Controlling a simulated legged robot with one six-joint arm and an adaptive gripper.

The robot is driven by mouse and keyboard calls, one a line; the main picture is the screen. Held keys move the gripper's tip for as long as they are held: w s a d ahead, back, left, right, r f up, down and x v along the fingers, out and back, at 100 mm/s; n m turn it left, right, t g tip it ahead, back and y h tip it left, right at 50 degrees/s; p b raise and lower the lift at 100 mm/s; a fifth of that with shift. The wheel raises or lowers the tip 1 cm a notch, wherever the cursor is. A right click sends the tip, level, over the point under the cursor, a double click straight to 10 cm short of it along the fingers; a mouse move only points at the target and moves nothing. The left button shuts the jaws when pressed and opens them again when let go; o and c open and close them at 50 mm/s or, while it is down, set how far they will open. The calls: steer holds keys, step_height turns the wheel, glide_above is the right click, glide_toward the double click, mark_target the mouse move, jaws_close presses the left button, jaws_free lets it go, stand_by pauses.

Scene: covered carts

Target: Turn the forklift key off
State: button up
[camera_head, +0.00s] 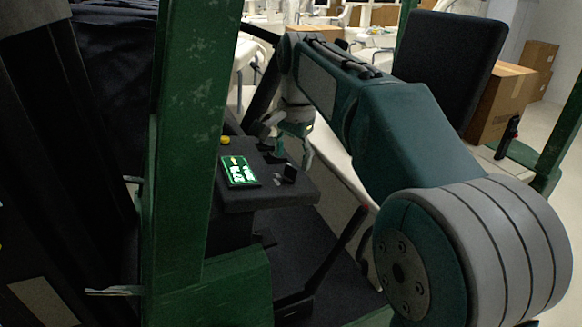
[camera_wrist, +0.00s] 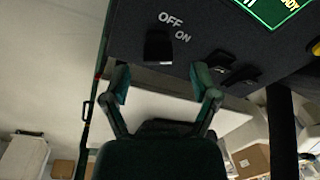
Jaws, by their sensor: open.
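The forklift key (camera_wrist: 158,47) is a small black block on the dark console, just below the white OFF label and left of the ON label in the wrist view. It also shows in the head view as a black block (camera_head: 289,173) near the console's right edge. Whether it points to OFF or ON is hard to tell. My gripper (camera_wrist: 162,78) is open and empty, its two fingertips spread to either side of the key and a little below it in the picture, apart from it. In the head view my gripper (camera_head: 291,156) hangs over the console's far right edge.
A lit green screen (camera_head: 238,171) and a yellow button (camera_head: 225,140) sit on the console (camera_head: 240,201). Dark levers (camera_wrist: 240,73) stand right of the key. A green post (camera_head: 185,150) rises at left. A black seat (camera_head: 450,60) and cardboard boxes (camera_head: 503,100) are at right.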

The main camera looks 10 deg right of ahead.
mark_target(291, 172)
steer(key=shift+w+a+f, duration=0.1)
steer(key=shift+f, duration=1.35)
jaws_close()
steer(key=shift+n, duration=0.3)
steer(key=n+y, duration=0.1)
steer(key=n, duration=0.4)
steer(key=shift+t, duration=0.3)
steer(key=n+y, duration=0.1)
steer(key=n, duration=0.5)
steer(key=shift+n, duration=0.3)
